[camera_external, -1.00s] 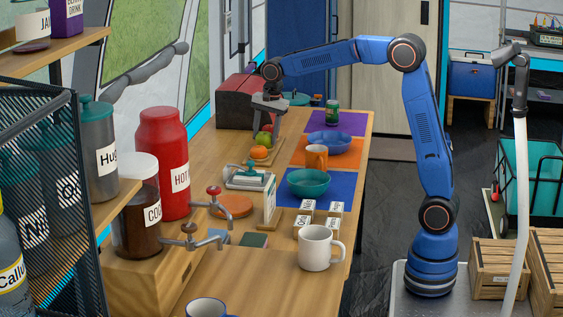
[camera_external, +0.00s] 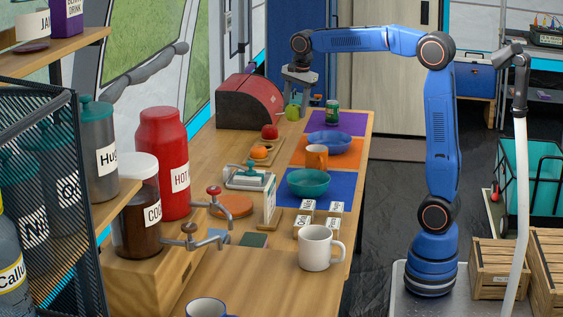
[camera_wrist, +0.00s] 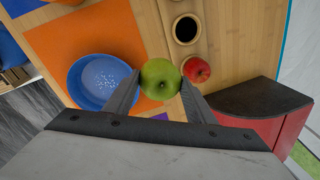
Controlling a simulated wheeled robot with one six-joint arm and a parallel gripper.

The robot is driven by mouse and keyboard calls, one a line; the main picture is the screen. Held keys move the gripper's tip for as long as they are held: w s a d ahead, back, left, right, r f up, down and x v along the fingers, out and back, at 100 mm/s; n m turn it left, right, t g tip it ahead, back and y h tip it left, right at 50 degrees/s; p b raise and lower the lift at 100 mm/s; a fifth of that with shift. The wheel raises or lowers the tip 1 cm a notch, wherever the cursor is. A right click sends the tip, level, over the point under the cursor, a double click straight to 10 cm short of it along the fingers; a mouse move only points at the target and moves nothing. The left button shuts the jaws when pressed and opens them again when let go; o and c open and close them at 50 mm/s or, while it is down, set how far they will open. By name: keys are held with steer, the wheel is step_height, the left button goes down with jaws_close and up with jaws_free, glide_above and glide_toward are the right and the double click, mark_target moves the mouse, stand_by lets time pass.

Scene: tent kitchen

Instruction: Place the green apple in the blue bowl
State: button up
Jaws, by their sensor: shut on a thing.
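The green apple (camera_external: 292,112) is between the fingers of my gripper (camera_external: 298,97), held up off the table beside the red box. In the wrist view my gripper (camera_wrist: 160,88) is shut on the green apple (camera_wrist: 160,79). The blue bowl (camera_external: 328,143) stands upright on the table, to the right of and nearer the camera than the held apple. It also shows in the wrist view (camera_wrist: 80,85), left of the apple, and appears empty except for pale specks on its bottom.
A red apple (camera_external: 269,132) and an orange (camera_external: 259,152) sit on a wooden tray. A red box (camera_external: 250,104) stands behind. A green can (camera_external: 332,112), an orange mug (camera_external: 316,157) and a teal bowl (camera_external: 308,183) stand near the blue bowl.

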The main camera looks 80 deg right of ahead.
steer(key=s+d+f+m, duration=0.1)
steer(key=s+d+m, duration=0.15)
steer(key=s, duration=1.05)
glide_toward(329, 143)
steer(key=shift+m+h, duration=0.3)
steer(key=shift+m, duration=0.05)
steer(key=shift+w+a+f, duration=0.2)
steer(key=shift+a+f, duration=2)
steer(key=shift+a, duration=0.1)
steer(key=shift+f, duration=0.15)
steer(key=o, duration=1.1)
